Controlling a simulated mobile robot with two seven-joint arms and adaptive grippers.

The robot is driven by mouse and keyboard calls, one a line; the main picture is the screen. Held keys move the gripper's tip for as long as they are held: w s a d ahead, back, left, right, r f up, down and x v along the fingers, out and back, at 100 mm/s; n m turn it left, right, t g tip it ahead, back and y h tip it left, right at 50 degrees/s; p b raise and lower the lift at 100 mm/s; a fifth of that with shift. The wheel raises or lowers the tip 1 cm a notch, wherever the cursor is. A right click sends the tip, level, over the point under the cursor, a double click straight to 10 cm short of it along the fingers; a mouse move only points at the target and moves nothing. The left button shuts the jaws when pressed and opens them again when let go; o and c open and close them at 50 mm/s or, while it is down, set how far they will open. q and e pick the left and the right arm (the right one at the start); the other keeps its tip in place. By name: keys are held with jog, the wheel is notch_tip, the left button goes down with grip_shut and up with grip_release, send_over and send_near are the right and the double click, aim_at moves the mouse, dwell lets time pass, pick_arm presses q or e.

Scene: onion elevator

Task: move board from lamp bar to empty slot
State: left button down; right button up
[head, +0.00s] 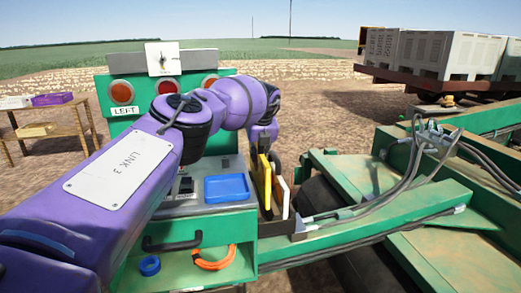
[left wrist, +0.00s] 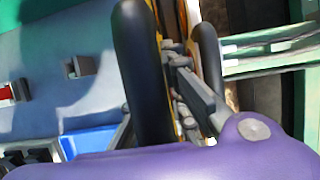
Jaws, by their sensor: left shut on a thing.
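My left gripper (head: 266,150) is at the right end of the green control console, pointing down at the upright boards. It is shut on the yellow board (head: 263,182), which stands on edge below it. A white board (head: 282,198) stands just to the right of the yellow one. In the left wrist view two dark fingers flank thin yellow and white edges; the exact contact is partly hidden. The lamp bar (head: 122,110) carries red lamps and a "LEFT" label. A white plate with a dark mark (head: 162,58) stands above it. I cannot make out an empty slot.
A blue tray (head: 226,188) lies on the console beside the boards. The shelf below holds an orange coil (head: 213,258) and a blue ring (head: 149,265). Green beams with hoses (head: 425,140) lie to the right. A wooden table (head: 45,130) stands at far left.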

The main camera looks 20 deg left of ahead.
pick_arm(q)
jog(key=shift+f, duration=4.1)
dwell(2.1)
jog(key=c, duration=1.7)
grip_release()
jog(key=shift+f, duration=0.1)
jog(key=shift+s+f, duration=0.15)
jog(key=shift+f, duration=0.05)
